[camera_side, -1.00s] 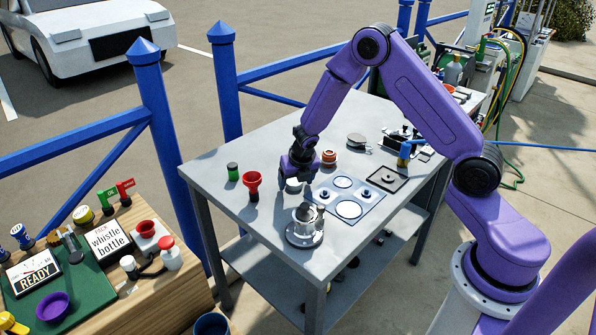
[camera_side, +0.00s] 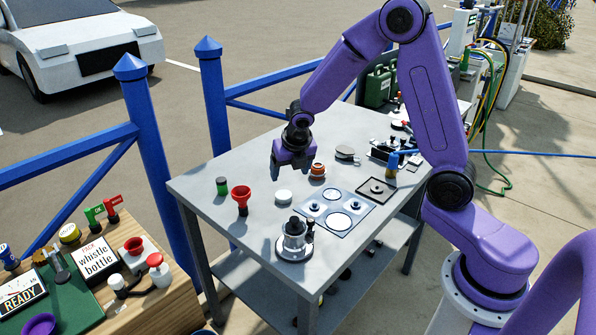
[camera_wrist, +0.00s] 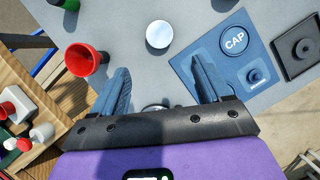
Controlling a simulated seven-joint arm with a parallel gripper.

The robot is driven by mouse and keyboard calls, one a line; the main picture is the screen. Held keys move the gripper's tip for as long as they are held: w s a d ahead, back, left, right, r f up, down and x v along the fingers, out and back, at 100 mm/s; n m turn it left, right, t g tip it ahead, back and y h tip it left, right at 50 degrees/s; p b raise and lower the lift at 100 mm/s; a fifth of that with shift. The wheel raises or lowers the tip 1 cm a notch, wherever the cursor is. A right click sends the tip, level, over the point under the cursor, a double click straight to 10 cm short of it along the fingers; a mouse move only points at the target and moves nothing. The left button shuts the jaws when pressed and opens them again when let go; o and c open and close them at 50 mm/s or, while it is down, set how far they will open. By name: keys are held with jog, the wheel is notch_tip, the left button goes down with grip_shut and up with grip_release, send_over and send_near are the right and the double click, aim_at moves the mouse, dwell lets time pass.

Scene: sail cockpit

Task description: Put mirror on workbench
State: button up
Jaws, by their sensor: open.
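My gripper (camera_side: 292,167) is above the bench, up and behind the disc in the side view. In the wrist view my gripper (camera_wrist: 160,72) is open, with nothing between its blue-grey fingers.
A red funnel-like cup (camera_side: 241,194) and green-lidded jar (camera_side: 222,186) stand left of the disc. A blue-grey mat (camera_side: 325,222) marked with circles lies to its right. A metal pot-like thing (camera_side: 294,241) stands at the front. An orange-and-white round thing (camera_side: 317,170) sits behind.

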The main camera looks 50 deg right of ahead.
jog(key=s+a+r+n+t+y, duration=0.2)
jog(key=a+r+n+y, duration=0.15)
jog(key=a+n, duration=0.45)
jog(key=s+a+r+n+t+y, duration=0.1)
jog(key=a+r+n+y, duration=0.2)
jog(key=a+r+n, duration=0.5)
jog(key=s+a+f+n+g+y, duration=0.2)
jog(key=s+a+n, duration=0.2)
jog(key=s+n, duration=0.5)
jog(key=s+d+n+g, duration=0.2)
jog(key=s+n+g, duration=0.3)
jog(key=s+n, duration=1.1)
jog(key=s+d+f+n+h, duration=0.2)
jog(key=s+d+n+h, duration=0.3)
jog(key=d+n, duration=0.6)
jog(key=shift+s+n+h, duration=0.2)
jog(key=shift+n+h, duration=0.35)
jog(key=shift+n, duration=0.45)
